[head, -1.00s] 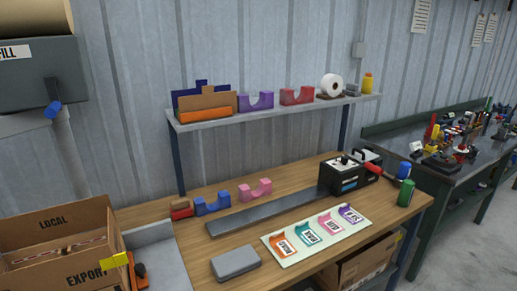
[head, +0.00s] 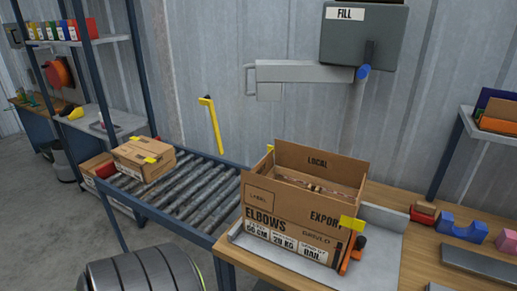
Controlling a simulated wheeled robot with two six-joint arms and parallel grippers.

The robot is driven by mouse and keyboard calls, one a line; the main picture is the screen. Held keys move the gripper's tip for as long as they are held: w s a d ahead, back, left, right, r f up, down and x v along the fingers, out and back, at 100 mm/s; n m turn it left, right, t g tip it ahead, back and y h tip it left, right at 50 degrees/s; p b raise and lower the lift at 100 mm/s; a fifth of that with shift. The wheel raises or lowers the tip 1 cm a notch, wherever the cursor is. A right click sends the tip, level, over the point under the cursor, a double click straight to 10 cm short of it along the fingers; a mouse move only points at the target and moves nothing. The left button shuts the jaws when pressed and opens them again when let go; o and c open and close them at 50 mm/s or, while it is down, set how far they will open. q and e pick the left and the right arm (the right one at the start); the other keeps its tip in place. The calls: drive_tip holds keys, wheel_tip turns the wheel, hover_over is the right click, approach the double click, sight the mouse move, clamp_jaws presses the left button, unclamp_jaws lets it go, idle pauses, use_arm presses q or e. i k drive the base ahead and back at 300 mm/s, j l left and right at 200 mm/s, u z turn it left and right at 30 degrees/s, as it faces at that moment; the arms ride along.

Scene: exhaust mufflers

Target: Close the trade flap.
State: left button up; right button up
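An open cardboard box (head: 290,222) marked ELBOWS stands on a grey metal plate (head: 385,222) at the left end of the wooden bench. Its back panel or flap (head: 318,168) stands up and reads LOCAL. The word EXPORT shows on the front, near the upper right edge. I cannot read the word "trade" on any part of the box. Something thin and brownish shows inside, mostly hidden by the walls. Yellow tabs (head: 352,223) show at the right front corner and behind the left corner. Neither of my grippers is in view.
A roller conveyor (head: 190,190) adjoins the bench on the left, with a closed carton (head: 143,158) on it. A grey FILL machine (head: 364,35) with a spout arm hangs above and behind the box. A dark ribbed drum-like object (head: 140,272) stands front left.

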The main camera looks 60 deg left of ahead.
sight(263, 167)
drive_tip(key=u, duration=1.4)
